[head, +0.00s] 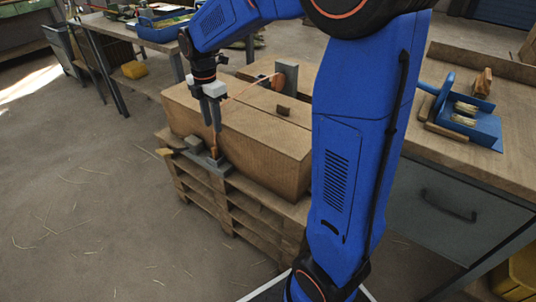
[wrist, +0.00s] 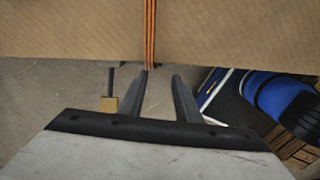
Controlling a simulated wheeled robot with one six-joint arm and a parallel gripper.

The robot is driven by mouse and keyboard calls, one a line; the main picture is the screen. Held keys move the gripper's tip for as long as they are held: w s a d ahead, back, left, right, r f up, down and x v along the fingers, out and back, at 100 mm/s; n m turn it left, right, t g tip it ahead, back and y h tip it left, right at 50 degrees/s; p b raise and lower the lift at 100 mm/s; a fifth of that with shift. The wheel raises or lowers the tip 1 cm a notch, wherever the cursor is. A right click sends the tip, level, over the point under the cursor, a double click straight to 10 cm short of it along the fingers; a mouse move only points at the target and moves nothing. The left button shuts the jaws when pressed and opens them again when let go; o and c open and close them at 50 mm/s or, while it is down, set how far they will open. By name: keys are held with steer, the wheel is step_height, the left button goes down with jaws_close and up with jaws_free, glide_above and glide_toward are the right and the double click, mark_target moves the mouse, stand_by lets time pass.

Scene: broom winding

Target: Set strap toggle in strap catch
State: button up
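My gripper (head: 215,131) points down at the near left side of the large brown box (head: 262,135). In the wrist view, its two fingers (wrist: 161,76) stand apart with floor showing between them. The orange-and-dark strap (wrist: 150,32) crosses the box and runs to the left fingertip, where its end is hidden. In the head view, the strap (head: 250,87) slants from the box top towards my gripper. A small orange-brown piece, perhaps the toggle (head: 214,152), shows just below the fingertips. It is at the grey catch (head: 216,163) beside the box; whether it is seated is too small to tell.
The box stands on a wooden pallet (head: 206,188). A grey upright bracket (head: 287,75) stands behind the box top. A workbench (head: 437,156) with a blue dustpan-like tool (head: 475,123) is at right. Floor at left (head: 80,190) is mostly free.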

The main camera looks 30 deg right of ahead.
steer(key=s+d+r+m+t, duration=0.1)
steer(key=s+d+r+m, duration=0.15)
steer(key=s+m, duration=0.4)
steer(key=s+d+r+m+t, duration=0.1)
steer(key=s+d+r+m, duration=0.2)
steer(key=s, duration=0.7)
steer(key=s+d+f+m+t, duration=0.1)
steer(key=s+f+m+t, duration=0.1)
steer(key=s+m, duration=1)
steer(key=shift+s+f+t, duration=0.2)
steer(key=shift+s+t, duration=0.1)
steer(key=shift+s, duration=0.75)
